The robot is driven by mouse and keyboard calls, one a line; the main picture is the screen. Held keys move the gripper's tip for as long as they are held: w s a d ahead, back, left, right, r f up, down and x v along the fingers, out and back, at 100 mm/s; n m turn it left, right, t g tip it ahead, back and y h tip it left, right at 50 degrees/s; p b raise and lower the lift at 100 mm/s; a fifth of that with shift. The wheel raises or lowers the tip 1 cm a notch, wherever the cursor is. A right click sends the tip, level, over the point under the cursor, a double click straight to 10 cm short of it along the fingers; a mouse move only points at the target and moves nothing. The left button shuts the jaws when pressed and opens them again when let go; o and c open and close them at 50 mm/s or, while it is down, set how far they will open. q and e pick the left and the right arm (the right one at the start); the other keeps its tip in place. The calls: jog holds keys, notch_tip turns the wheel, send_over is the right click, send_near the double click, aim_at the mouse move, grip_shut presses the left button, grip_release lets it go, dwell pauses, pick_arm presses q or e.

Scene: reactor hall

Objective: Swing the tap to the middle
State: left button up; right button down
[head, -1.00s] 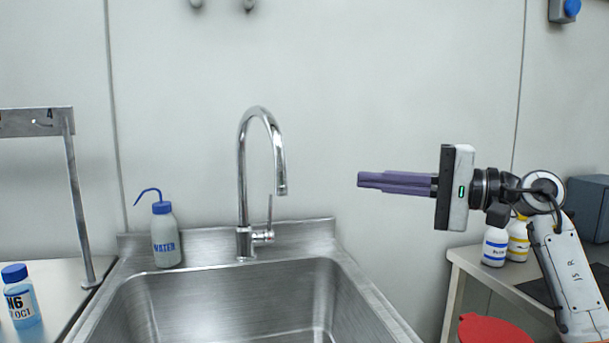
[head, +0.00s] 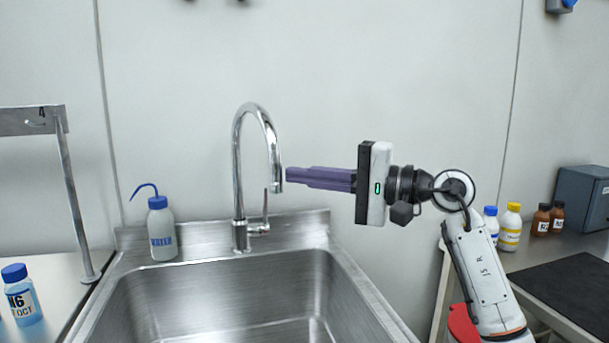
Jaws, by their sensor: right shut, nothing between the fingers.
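The chrome tap (head: 238,170) stands at the back rim of the steel sink (head: 330,268). Its gooseneck spout arches to the right, and the spout end hangs over the right part of the back rim. A thin lever stands upright beside its base. My right gripper (head: 288,174) is shut and empty. It points left, with its purple fingertips just right of the spout end, at about the same height. I cannot tell whether the fingertips touch the spout. My left gripper is not in view.
A blue-capped WATER wash bottle (head: 162,232) stands on the sink's back left corner. A metal stand (head: 75,190) and a blue-capped bottle (head: 22,298) are at the left. Several bottles (head: 510,228) and a dark box (head: 582,198) stand on the right bench.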

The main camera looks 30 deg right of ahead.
aim_at(272, 182)
jog(key=a, duration=0.2)
jog(key=a+b, duration=0.1)
jog(key=a, duration=0.3)
jog(key=shift+s+a+b, duration=0.2)
jog(key=shift+s+b, duration=0.1)
jog(key=shift+b, duration=0.1)
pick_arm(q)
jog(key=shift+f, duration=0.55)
pick_arm(e)
jog(key=shift+a, duration=0.4)
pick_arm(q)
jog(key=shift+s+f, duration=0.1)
